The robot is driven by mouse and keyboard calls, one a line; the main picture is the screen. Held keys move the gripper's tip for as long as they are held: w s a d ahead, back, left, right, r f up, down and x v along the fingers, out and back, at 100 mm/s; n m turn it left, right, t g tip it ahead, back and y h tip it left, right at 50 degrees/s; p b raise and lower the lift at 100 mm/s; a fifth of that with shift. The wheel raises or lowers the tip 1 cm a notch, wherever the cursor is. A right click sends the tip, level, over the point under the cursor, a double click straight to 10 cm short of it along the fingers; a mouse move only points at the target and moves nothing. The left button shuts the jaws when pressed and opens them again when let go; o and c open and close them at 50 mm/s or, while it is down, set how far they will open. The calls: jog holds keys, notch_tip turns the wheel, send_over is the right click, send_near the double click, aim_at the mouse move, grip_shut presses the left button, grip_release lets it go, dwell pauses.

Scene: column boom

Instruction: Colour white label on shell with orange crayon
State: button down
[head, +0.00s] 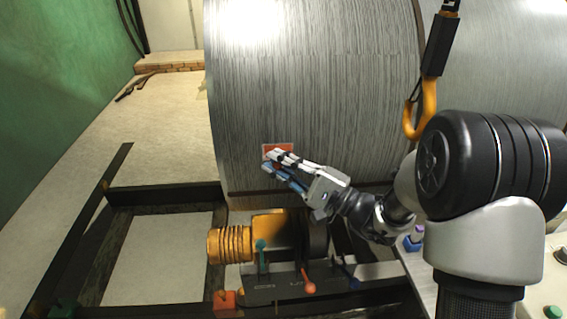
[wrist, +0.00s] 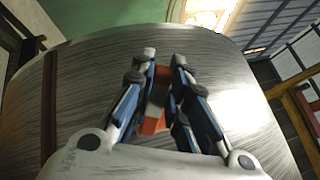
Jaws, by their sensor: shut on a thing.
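The label (head: 268,149) is a small patch low on the grey shell (head: 310,90) in the head view. It looks mostly orange, with a thin pale edge, and my fingers cover part of it. My gripper (head: 271,159) reaches in from the right, its fingertips at the label. In the wrist view, my gripper (wrist: 163,62) points at the shell's curved side. Orange and pale patches show between the fingers; I cannot clearly tell crayon from label there. The gripper is shut on the orange crayon, which is mostly hidden by the fingers.
Below the shell are a yellow ribbed motor part (head: 230,245) and a panel (head: 290,285) with coloured levers. A dark frame (head: 165,193) surrounds them. A yellow hook (head: 428,105) hangs at the right. Pale floor (head: 170,120) is open at the left.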

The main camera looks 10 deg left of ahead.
jog(key=shift+s+a, duration=0.3)
jog(key=shift+a, duration=0.9)
jog(key=shift+s+a, duration=0.35)
jog(key=shift+a, duration=0.9)
jog(key=shift+s+a, duration=0.3)
jog(key=shift+a, duration=0.9)
jog(key=shift+s, duration=0.15)
jog(key=shift+s+d+r, duration=0.1)
jog(key=shift+s+d, duration=0.15)
jog(key=shift+s, duration=0.7)
jog(key=shift+s+d+r, duration=0.1)
jog(key=shift+s+d, duration=0.15)
jog(key=shift+s, duration=0.65)
jog(key=shift+s+d, duration=0.25)
jog(key=shift+s, duration=0.7)
jog(key=s, duration=0.3)
jog(key=shift+d+r, duration=0.1)
jog(key=shift+d, duration=0.25)
jog(key=shift+w, duration=0.1)
